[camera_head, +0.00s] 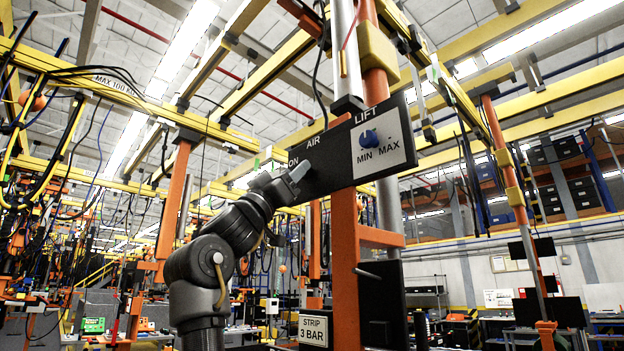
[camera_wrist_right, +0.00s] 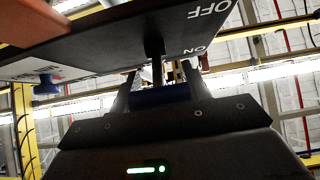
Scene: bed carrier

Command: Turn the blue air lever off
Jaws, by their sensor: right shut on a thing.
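A black control panel (camera_head: 327,160) carries the labels ON, AIR and LIFT in the head view. My right gripper (camera_head: 297,174) is up against the panel's left part, just below the word ON, and hides the air lever there. In the right wrist view, the blue air lever (camera_wrist_right: 160,97) lies between the two fingers of my right gripper (camera_wrist_right: 158,88), and its dark stem runs up to the panel (camera_wrist_right: 110,38). The words OFF and ON show on the panel beside the stem. The gripper is shut on the lever. My left gripper is in neither view.
A blue lift knob (camera_head: 368,138) sits on a white MIN MAX plate to the right; it also shows in the right wrist view (camera_wrist_right: 46,86). An orange post (camera_head: 345,260) stands below the panel, with a STRIP 3 BAR sign (camera_head: 313,330) lower down. Yellow beams cross overhead.

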